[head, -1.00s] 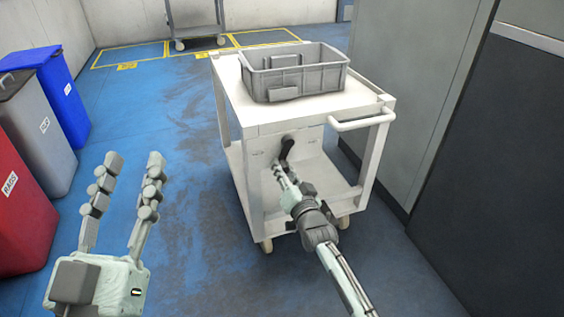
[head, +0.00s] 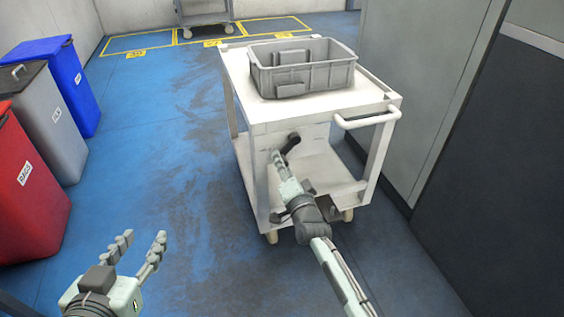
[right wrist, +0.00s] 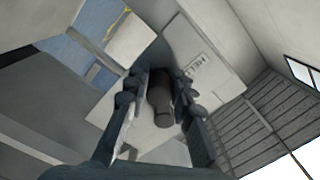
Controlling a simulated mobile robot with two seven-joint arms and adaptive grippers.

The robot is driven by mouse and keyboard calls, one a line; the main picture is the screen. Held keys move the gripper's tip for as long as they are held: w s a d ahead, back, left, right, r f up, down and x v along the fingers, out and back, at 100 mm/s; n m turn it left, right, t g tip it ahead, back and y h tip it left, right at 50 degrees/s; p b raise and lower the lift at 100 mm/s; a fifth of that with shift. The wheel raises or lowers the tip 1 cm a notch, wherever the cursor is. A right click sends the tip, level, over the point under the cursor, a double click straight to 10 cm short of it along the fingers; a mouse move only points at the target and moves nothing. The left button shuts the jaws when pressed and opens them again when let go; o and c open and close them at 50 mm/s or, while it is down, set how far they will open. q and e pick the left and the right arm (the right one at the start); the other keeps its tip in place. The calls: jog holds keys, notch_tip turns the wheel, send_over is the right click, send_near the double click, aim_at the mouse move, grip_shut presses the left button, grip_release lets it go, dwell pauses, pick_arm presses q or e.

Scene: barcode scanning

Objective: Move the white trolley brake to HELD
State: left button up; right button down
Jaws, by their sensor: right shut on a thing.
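The white trolley (head: 272,118) stands in front of me. Its brake is a black lever (head: 291,142) on the panel under the top shelf, tilted down and to the left. My right gripper (head: 279,160) is shut on the lever's lower end. In the right wrist view the black lever (right wrist: 160,98) lies between the two fingers of my right gripper (right wrist: 158,125). A small label (right wrist: 196,66) is on the panel beside it, too small to read surely. My left gripper (head: 142,248) is open and empty, low over the floor at left.
A grey crate (head: 325,76) sits on the trolley top. Red (head: 30,190), grey (head: 58,130) and blue (head: 75,85) bins stand at left. Grey cabinets (head: 425,90) stand close on the trolley's right. The blue floor between bins and trolley is clear.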

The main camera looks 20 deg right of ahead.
jog(key=shift+a+r, duration=0.15)
jog(key=shift+a, duration=0.3)
jog(key=c, duration=1.3)
grip_release()
jog(key=shift+a, duration=0.1)
jog(key=shift+d, duration=0.2)
jog(key=shift+s, duration=0.4)
jog(key=s, duration=1.1)
jog(key=shift+d, duration=0.15)
